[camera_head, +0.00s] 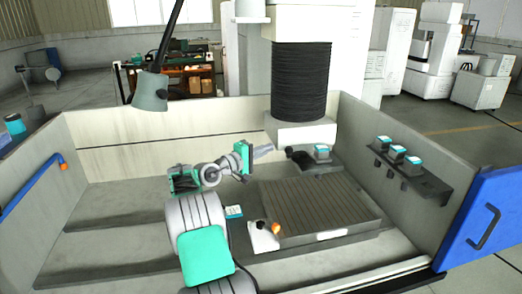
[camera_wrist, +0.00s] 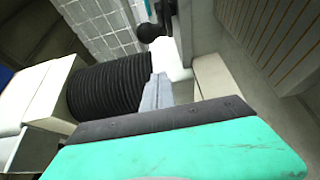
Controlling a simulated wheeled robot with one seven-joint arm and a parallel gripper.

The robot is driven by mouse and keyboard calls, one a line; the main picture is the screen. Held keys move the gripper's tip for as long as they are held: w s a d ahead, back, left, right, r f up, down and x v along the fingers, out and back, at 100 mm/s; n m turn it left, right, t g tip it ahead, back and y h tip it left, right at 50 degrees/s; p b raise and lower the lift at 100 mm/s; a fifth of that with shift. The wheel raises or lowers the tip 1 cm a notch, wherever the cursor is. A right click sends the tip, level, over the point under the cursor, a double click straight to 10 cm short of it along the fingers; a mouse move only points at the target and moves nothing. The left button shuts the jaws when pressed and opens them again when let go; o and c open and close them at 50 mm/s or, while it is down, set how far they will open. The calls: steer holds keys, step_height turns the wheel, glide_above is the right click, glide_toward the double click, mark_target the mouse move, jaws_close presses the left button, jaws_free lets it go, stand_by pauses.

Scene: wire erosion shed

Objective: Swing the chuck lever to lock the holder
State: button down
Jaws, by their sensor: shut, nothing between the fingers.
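My gripper (camera_head: 264,149) is shut and empty, reaching right toward the back of the machine tank. In the wrist view its grey fingers (camera_wrist: 157,90) are together. A holder with a teal top (camera_head: 322,151) sits at the back of the work area, right of my fingertips. A dark part (camera_head: 300,157), apparently the chuck lever, lies between the holder and my fingertips. In the wrist view a black ball knob (camera_wrist: 148,32) on a dark arm shows beyond the fingertips, with a gap between them. The chuck itself is mostly hidden.
A black bellows column with a white head (camera_head: 300,133) hangs just above the holder. A slatted table (camera_head: 320,208) lies in front, with an orange knob (camera_head: 276,228) on a block at its left. Several teal-topped holders stand on a rack (camera_head: 412,172) on the right wall.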

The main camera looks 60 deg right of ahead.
mark_target(299, 154)
steer(key=s, duration=0.1)
steer(key=s+d+p, duration=0.1)
steer(key=s, duration=0.1)
steer(key=s+d+p, duration=0.1)
steer(key=shift+s, duration=0.3)
steer(key=shift+a+t, duration=0.1)
steer(key=shift+t, duration=0.2)
